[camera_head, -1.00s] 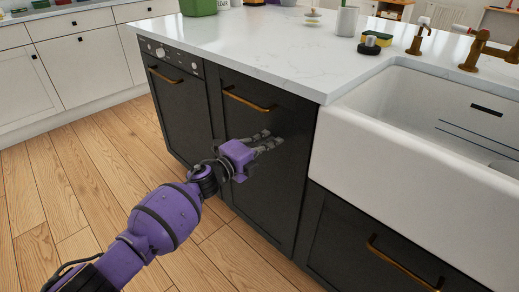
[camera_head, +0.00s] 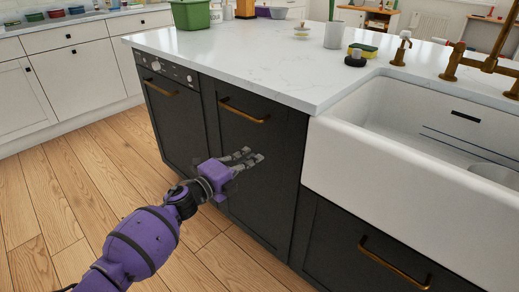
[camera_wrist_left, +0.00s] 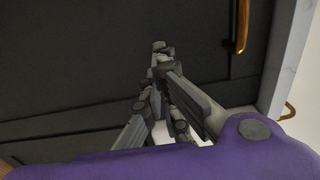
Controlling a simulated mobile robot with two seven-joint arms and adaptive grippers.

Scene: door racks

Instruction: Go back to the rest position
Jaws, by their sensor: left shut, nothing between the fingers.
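My left gripper (camera_head: 250,158) is purple with grey fingers, on the purple arm that comes in from the lower left of the head view. It is shut and empty, in front of the dark cabinet door (camera_head: 262,195) and below its brass handle (camera_head: 243,112). In the left wrist view the fingers (camera_wrist_left: 160,52) lie together with nothing between them, and the dark door fills most of the background. I cannot tell the exact gap between the fingertips and the door. My right gripper is not in view.
A white countertop (camera_head: 262,62) overhangs the dark cabinets. A white sink (camera_head: 400,150) with a brass faucet (camera_head: 478,62) is at the right. A green bin (camera_head: 190,14) and a sponge (camera_head: 363,50) sit on the counter. Wooden floor (camera_head: 60,215) is open at the left.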

